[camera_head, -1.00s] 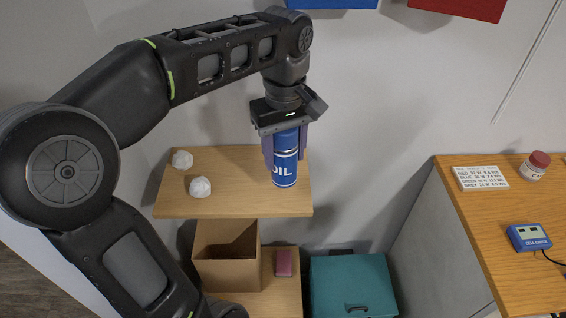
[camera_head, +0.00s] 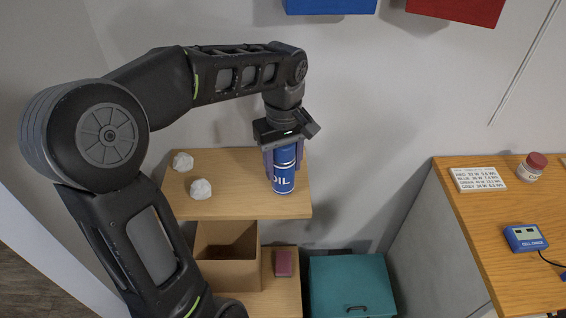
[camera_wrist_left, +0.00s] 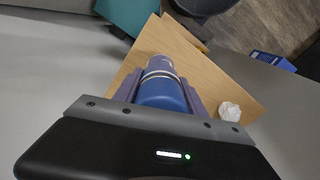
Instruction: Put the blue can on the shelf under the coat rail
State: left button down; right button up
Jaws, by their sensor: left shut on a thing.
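The blue can (camera_head: 284,181) has white "OIL" lettering and a pale band. It is upright at the right part of the wooden shelf (camera_head: 235,207), and its base appears to be at or just above the board; I cannot tell if it touches. My left gripper (camera_head: 283,158) comes down from above and is shut on the can's upper part. In the left wrist view the can (camera_wrist_left: 162,88) sits between the two purple fingers. The coat rail is not clearly visible. My right gripper is not in view.
Below are an open cardboard box (camera_head: 227,272), a dark red item (camera_head: 284,263) and a teal chest (camera_head: 350,285). A wooden table (camera_head: 500,220) at the right holds a label card, a jar and a blue meter.

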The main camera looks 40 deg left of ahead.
pick_arm(q)
jog(key=shift+w+a+f+p, duration=0.15)
jog(key=shift+f+p, duration=0.1)
jog(key=shift+p, duration=0.15)
jog(key=shift+f, duration=0.2)
jog(key=shift+f, duration=0.1)
jog(key=c, duration=1.1)
grip_release()
jog(key=shift+f+b, duration=0.1)
jog(key=shift+b, duration=0.25)
jog(key=o, duration=0.4)
jog(key=shift+o, duration=0.2)
jog(key=shift+r, duration=0.2)
notch_tip(320, 180, up, 6)
jog(key=shift+r, duration=0.1)
notch_tip(320, 180, up, 6)
jog(key=p, duration=0.4)
